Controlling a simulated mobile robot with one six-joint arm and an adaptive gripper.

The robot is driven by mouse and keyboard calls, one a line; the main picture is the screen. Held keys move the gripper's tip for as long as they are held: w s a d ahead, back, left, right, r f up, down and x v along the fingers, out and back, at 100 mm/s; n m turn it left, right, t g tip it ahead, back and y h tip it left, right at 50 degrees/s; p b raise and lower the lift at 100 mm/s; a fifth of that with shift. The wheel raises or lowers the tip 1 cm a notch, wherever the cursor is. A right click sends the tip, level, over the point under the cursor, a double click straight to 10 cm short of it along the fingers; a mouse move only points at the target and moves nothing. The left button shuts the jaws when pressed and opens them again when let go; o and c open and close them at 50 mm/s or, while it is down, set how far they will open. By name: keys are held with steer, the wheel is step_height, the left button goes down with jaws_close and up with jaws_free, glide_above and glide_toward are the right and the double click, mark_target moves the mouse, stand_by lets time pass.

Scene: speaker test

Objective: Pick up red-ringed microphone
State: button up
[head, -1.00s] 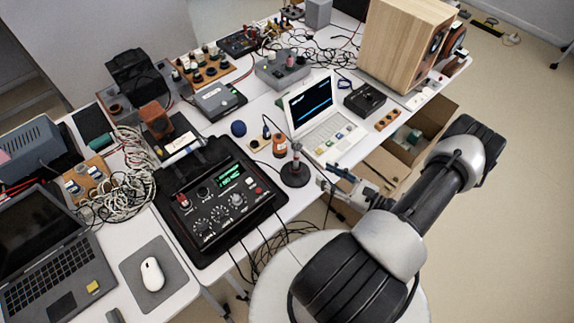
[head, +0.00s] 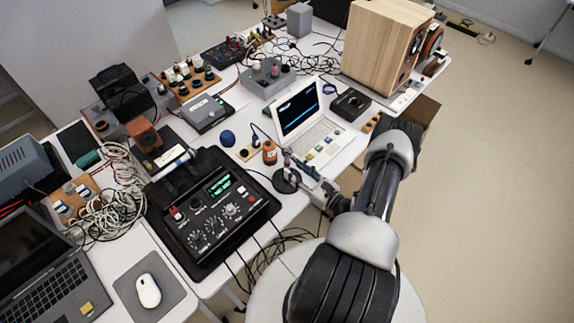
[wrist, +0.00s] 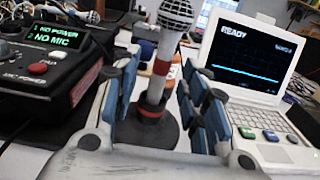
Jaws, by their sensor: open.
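The microphone (wrist: 172,40) has a silver mesh head, a pale body and a red ring. It stands upright in a dark round base (wrist: 150,132) with a red band, near the table's front edge. In the head view the dark base (head: 286,184) shows beside the black device, and my gripper covers part of the microphone. My gripper (wrist: 163,92) is open, with one blue-padded finger on each side of the microphone's lower body. I cannot tell whether either finger touches it. In the head view my gripper (head: 297,176) reaches in from the right.
A black device with a green display (head: 213,211) stands left of the microphone. A white laptop-like unit (head: 309,141) stands behind it to the right, and an orange bottle (head: 269,152) behind it. Cables hang below the table edge.

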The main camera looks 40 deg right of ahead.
mark_target(289, 164)
steer(key=w, duration=0.5)
steer(key=shift+w+a+b, duration=0.1)
steer(key=shift+w+b, duration=0.1)
steer(key=shift+b, duration=0.1)
steer(key=shift+c, duration=0.5)
jaws_close()
